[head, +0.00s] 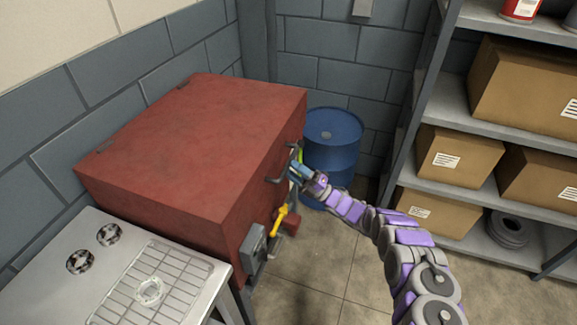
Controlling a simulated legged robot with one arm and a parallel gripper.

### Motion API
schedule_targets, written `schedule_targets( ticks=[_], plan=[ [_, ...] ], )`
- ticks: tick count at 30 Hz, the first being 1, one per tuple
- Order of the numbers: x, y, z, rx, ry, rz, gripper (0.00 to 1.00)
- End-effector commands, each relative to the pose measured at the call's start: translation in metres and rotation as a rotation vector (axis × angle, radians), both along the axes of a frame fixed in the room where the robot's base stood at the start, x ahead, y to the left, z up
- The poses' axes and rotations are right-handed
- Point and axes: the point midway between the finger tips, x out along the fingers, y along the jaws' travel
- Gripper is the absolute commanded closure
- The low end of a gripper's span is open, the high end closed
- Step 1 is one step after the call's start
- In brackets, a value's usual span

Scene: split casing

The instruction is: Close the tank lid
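The red tank (185,185) is a large box against the wall at the left. Its lid (205,120) lies across the top and looks flat; I cannot tell whether a small gap is left at the front edge. A dark bar handle (273,181) sticks out from the front face. My gripper (295,168) is at this handle, at the front of the tank. The fingers are small and overlap the handle, so I cannot tell whether they are shut on it or only beside it.
A yellow lever (279,220) and a grey box (254,250) are low on the tank's front. A metal sink counter (205,268) stands at the near left. A blue barrel (332,140) is behind my gripper. Shelves (455,178) with cartons stand right. The floor (335,260) between is clear.

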Motion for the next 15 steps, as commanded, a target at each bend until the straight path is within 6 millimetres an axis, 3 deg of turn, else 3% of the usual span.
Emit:
schedule_targets(
  ticks=[15],
  plan=[
    [-0.025,-0.095,-0.063,-0.003,0.005,-0.007,0.60]
  ],
)
